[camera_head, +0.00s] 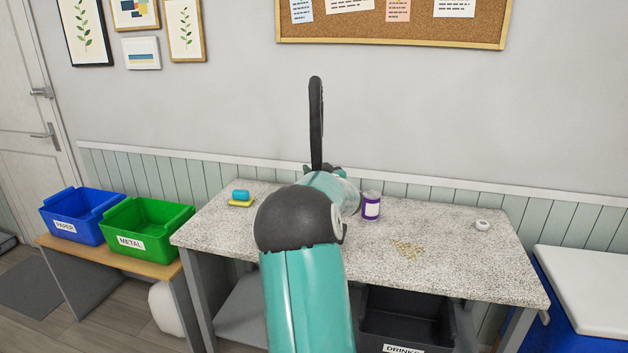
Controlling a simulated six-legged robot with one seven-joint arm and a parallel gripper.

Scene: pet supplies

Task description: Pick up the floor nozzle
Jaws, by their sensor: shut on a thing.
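The floor nozzle (316,122) is a long, narrow black piece. It stands upright in front of the grey wall, above the counter's back edge. My gripper (318,169) is at its lower end and shut on it. My teal arm and its dark round joint hide most of the gripper and the exact grip.
The speckled counter (455,250) bears a purple-labelled can (371,206), a blue block on a yellow piece (240,197), scattered crumbs (407,249) and a small white round thing (482,225). Blue (83,216) and green (145,226) bins stand left. A white-lidded blue box (585,290) is right.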

